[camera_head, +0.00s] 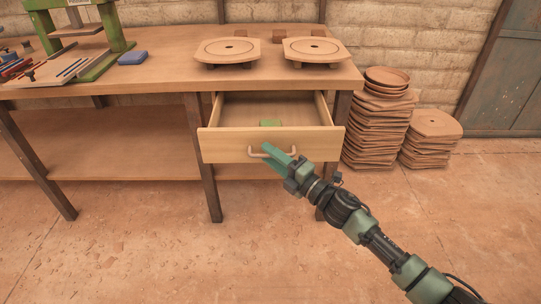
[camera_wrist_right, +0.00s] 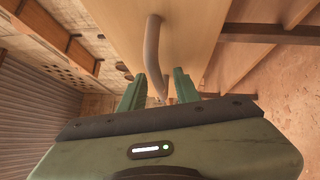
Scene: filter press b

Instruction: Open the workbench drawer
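The workbench drawer (camera_head: 225,147) is pulled out from under the workbench top (camera_head: 165,68), and its inside shows. My right gripper (camera_head: 270,150) is at the handle. In the right wrist view its two green fingers (camera_wrist_right: 158,88) stand apart on either side of the handle's lower part. I cannot tell whether they touch it. My left gripper is in neither view.
Two round plates on square boards (camera_head: 228,50) sit on the bench top above the drawer. A green press (camera_head: 85,45) and a blue block (camera_head: 132,58) are at the left. The floor in front is clear.

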